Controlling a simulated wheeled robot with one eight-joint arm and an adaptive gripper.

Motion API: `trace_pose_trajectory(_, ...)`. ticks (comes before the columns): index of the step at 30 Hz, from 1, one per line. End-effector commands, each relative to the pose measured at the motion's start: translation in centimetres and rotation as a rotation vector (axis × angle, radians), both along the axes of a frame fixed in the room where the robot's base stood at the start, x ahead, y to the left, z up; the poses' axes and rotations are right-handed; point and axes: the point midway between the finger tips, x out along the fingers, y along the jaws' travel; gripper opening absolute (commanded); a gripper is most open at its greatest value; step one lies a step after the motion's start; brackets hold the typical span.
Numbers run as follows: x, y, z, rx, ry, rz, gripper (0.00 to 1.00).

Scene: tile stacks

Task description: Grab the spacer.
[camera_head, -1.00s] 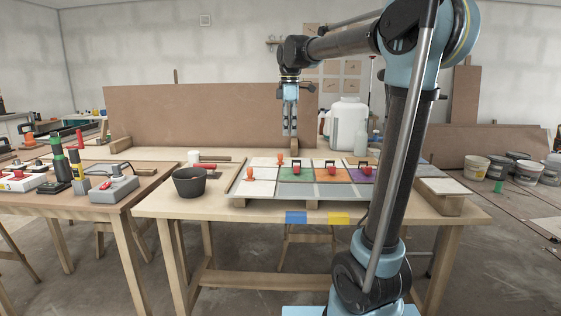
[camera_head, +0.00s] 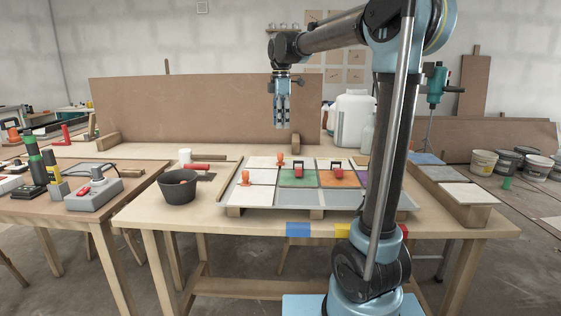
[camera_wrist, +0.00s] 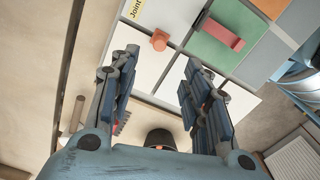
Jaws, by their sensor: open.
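Two small orange pieces look like spacers. One orange piece (camera_head: 245,177) stands on a white tile at the board's left, and another orange piece (camera_head: 281,159) stands at the back. The frames do not settle which is the spacer meant. One orange piece (camera_wrist: 159,41) shows in the wrist view on white tiles, past the fingertips and between their lines. My gripper (camera_head: 282,122) points down, open and empty, well above the back of the tile board. Its two spread fingers (camera_wrist: 160,62) show in the wrist view.
A white jug (camera_head: 354,119) stands behind. A brown panel (camera_head: 200,112) rises at the back. My arm hides the board's right part.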

Motion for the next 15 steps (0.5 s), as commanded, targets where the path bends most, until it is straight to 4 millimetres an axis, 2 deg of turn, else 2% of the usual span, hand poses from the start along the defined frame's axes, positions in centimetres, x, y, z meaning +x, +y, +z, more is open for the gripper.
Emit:
trace_pose_trajectory(9, 0.0, 0.0, -5.7, 0.0, 0.0, -0.001, 0.43)
trace_pose_trajectory(15, 0.0, 0.0, -8.3, 0.0, 0.0, -0.001, 0.43)
